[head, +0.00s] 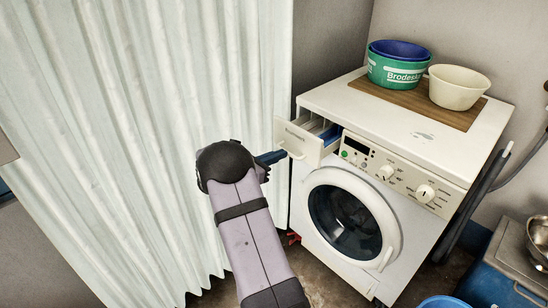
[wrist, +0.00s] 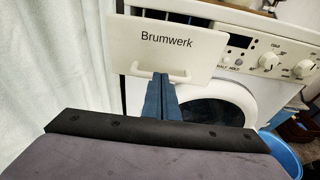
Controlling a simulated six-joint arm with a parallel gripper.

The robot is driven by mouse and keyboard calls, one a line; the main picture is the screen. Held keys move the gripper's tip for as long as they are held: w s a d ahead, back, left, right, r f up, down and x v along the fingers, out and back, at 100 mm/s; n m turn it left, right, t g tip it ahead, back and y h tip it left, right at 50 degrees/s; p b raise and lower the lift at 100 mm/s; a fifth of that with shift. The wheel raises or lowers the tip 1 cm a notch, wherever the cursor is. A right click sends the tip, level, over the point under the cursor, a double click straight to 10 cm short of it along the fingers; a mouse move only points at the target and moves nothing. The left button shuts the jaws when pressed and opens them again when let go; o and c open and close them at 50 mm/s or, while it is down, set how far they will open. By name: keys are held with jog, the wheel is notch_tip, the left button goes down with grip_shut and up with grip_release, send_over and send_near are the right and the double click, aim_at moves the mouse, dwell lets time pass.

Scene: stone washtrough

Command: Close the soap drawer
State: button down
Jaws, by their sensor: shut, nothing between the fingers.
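The soap drawer (head: 298,143) juts out of the top left of the white washing machine (head: 415,140), and its blue inside shows behind the front in the head view. In the wrist view its white front (wrist: 160,48) reads "Brumwerk" and has a pale bar handle (wrist: 160,72) below the lettering. My gripper (head: 277,156) is shut and empty, its blue fingers pointing at the drawer front. In the wrist view the fingertips (wrist: 160,78) overlap the handle's lower edge; I cannot tell whether they touch it.
A white curtain (head: 130,130) hangs close on the left. A green tub (head: 390,72) and a cream bowl (head: 457,87) stand on a brown board (head: 417,103) on the machine. A blue basin (head: 444,302) lies at the lower right.

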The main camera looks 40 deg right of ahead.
aim_at(294, 143)
jog(key=shift+d, duration=0.15)
jog(key=x, duration=0.3)
jog(key=r+b+x, duration=0.1)
jog(key=x, duration=0.2)
jog(key=r+x, duration=0.1)
jog(key=x, duration=0.3)
jog(key=shift+d, duration=0.15)
jog(key=shift+s+d+r, duration=0.1)
jog(key=shift+d+r, duration=0.1)
jog(key=shift+r, duration=0.15)
jog(key=shift+a, duration=0.15)
jog(key=shift+a, duration=0.25)
jog(key=v, duration=1.3)
jog(key=shift+a+f, duration=0.2)
jog(key=shift+a, duration=0.2)
